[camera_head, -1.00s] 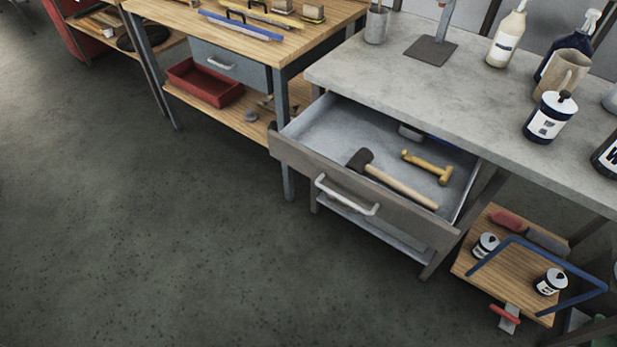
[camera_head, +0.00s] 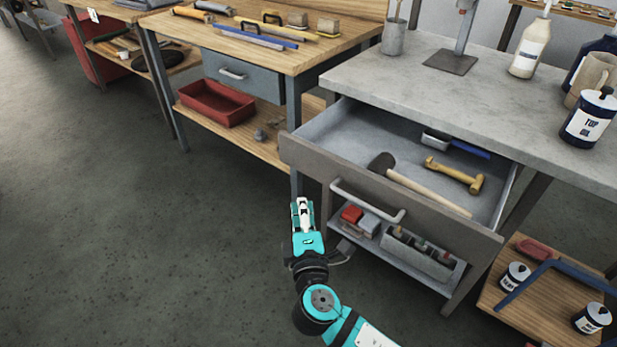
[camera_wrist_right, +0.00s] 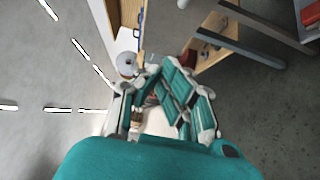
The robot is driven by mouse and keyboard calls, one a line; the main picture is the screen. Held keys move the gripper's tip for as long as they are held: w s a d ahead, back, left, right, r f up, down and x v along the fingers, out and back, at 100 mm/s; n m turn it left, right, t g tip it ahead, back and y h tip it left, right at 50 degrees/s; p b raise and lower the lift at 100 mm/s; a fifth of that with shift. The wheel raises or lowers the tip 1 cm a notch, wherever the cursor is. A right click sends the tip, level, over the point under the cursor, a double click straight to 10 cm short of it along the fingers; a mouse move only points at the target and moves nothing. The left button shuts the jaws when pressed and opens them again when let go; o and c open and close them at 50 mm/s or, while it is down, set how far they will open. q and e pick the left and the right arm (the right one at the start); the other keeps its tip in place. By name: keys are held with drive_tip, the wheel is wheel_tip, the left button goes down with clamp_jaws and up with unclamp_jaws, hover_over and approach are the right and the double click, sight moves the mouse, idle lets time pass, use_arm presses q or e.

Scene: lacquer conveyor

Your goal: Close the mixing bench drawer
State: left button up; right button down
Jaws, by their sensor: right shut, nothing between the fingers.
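The drawer (camera_head: 445,224) of the grey-topped mixing bench (camera_head: 415,85) stands pulled out in the head view. Its pale bar handle (camera_head: 368,206) is on the front panel. Inside lie a dark-headed mallet (camera_head: 425,190), a yellow hammer (camera_head: 455,173) and a blue-handled tool (camera_head: 463,148). My right gripper (camera_head: 302,206) is shut and empty. It appears left of the handle and below the drawer's left front corner in the picture, apart from the handle. Its teal and white fingers also show in the right wrist view (camera_wrist_right: 165,105). My left gripper is out of view.
A shelf under the drawer holds a grey tool tray (camera_head: 420,253) and red items. A wooden workbench (camera_head: 285,55) with a red bin (camera_head: 215,103) stands to the left. Bottles and a tin (camera_head: 588,118) stand on the bench top. The floor at left is clear.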

approach(309, 161)
drive_tip(key=w+a, duration=0.2)
drive_tip(key=a, duration=0.1)
drive_tip(key=w+d, duration=0.1)
drive_tip(key=w, duration=0.2)
drive_tip(key=shift+d, duration=0.4)
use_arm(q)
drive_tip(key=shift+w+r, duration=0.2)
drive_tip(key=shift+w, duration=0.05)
use_arm(e)
drive_tip(key=shift+w+d, duration=0.15)
